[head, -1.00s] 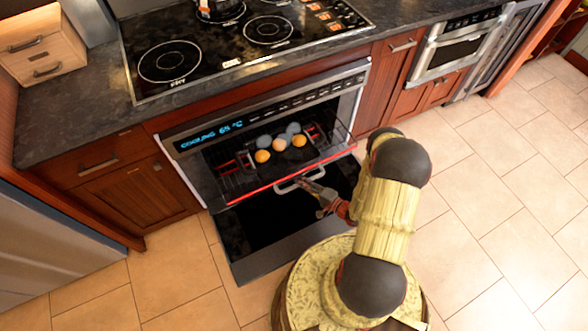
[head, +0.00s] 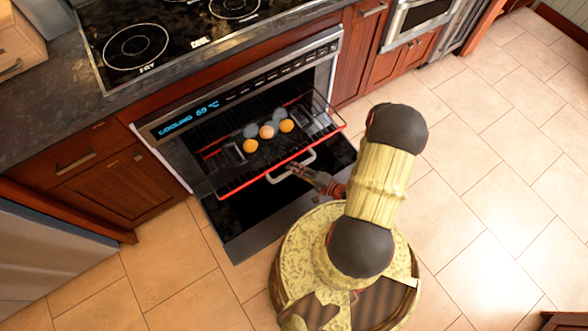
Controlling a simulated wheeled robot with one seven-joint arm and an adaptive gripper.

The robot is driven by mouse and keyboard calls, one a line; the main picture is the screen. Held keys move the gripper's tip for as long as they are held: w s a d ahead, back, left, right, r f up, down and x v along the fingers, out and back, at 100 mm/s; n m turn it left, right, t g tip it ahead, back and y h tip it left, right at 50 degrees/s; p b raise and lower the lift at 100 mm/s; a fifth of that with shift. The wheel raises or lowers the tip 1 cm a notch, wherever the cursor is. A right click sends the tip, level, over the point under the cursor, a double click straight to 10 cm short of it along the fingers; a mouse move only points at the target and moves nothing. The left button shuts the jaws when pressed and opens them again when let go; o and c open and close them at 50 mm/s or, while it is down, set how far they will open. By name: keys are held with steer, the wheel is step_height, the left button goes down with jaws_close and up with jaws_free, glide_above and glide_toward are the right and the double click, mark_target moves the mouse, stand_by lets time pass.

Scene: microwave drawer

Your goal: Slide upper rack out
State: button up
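The upper rack (head: 240,186) is a dark wire rack with a red front bar, and it reaches out of the open oven over the lowered door. A dark tray (head: 262,154) on it holds several orange and grey-blue balls (head: 250,146). A pale curved handle (head: 275,180) is at the middle of the rack's front. My gripper (head: 298,170) is at this handle, with its fingertips touching or very close to it. The fingers are too small to tell whether they are closed around it.
The oven door (head: 234,240) is folded down below the rack. The oven panel (head: 215,108) reads cooling. A stovetop (head: 175,30) and counter are above, with wooden cabinets (head: 110,190) to the left. The tiled floor (head: 490,190) to the right is clear.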

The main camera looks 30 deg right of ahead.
steer(key=o, duration=0.4)
steer(key=v, duration=1.2)
steer(key=shift+r, duration=0.1)
stand_by(0.5)
